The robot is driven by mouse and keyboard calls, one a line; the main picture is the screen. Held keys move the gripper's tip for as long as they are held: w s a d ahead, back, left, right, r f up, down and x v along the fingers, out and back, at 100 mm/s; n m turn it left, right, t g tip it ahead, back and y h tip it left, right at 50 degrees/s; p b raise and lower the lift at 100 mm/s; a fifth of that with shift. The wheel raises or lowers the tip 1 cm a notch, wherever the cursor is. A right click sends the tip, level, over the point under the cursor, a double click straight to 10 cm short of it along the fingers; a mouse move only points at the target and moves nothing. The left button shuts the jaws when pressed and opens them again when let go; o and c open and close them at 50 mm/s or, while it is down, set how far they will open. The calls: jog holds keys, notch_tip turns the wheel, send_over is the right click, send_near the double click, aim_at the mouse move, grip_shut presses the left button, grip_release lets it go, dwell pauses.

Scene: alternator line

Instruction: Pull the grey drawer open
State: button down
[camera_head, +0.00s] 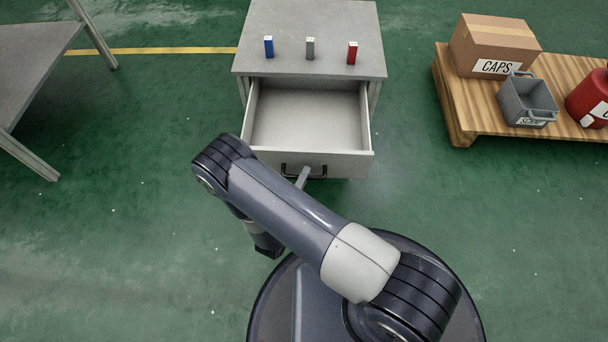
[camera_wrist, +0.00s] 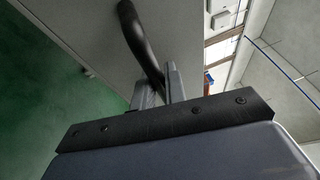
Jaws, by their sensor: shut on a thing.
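The grey drawer (camera_head: 340,161) stands well out of the grey cabinet (camera_head: 262,30) in the head view, and its inside looks empty. A black bar handle (camera_head: 318,171) runs across the drawer front. My gripper (camera_head: 304,175) is at this handle, shut on it, with my arm reaching over from the lower right. In the wrist view the dark curved handle (camera_wrist: 140,40) runs down to my gripper (camera_wrist: 158,92) beside the pale drawer front (camera_wrist: 90,35). The far fingertip is partly hidden.
A wooden pallet (camera_head: 458,120) at right bears a CAPS box (camera_head: 492,42), a grey bin (camera_head: 528,100) and a red container (camera_head: 590,95). A grey table (camera_head: 30,60) stands at left. Green floor between is clear.

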jog(key=shift+s, duration=0.3)
jog(key=shift+a, duration=0.1)
jog(key=c, duration=1.5)
grip_release()
jog(key=shift+o, duration=0.2)
